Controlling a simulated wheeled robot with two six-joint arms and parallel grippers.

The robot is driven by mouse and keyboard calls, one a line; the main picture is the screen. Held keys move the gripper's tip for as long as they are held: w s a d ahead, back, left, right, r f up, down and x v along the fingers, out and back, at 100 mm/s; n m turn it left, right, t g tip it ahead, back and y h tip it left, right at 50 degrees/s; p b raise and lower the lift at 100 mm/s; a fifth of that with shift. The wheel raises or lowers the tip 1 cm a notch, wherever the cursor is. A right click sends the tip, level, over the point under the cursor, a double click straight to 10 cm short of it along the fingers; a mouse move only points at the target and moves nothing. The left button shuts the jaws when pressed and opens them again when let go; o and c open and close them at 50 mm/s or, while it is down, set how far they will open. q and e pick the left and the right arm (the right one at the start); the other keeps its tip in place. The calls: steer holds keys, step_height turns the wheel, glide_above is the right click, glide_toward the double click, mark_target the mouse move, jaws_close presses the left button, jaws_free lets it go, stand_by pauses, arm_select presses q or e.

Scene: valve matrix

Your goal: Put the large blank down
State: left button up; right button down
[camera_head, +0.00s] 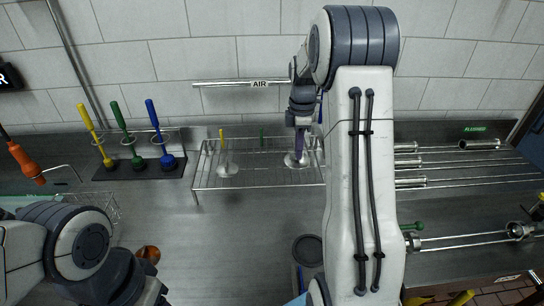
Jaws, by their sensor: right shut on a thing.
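My right gripper (301,140) reaches down over the right part of a wire rack (258,182) on the steel bench. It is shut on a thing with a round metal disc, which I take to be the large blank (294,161). The disc shows just below the fingers, at the rack's top; I cannot tell whether it touches the wires. My right arm hides the rack's right end.
Yellow (91,125), green (122,124) and blue (154,122) handled brushes stand in a holder at the left. An orange-handled tool (24,160) is at the far left. Metal tubes (455,164) lie at the right. The bench before the rack is mostly clear.

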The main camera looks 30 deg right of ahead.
steer(key=w+f+p, duration=0.1)
steer(key=w, duration=0.2)
steer(key=w+f+p, duration=0.1)
steer(key=w+f, duration=0.1)
steer(key=w+f+p, duration=0.1)
steer(key=w+f, duration=0.1)
steer(key=w, duration=0.1)
steer(key=shift+w+a, duration=0.3)
steer(key=shift+a, duration=0.1)
step_height(320, 180, down, 3)
steer(key=shift+p, duration=0.9)
steer(key=shift+f, duration=0.55)
steer(key=shift+f, duration=0.1)
steer(key=c, duration=1)
jaws_free()
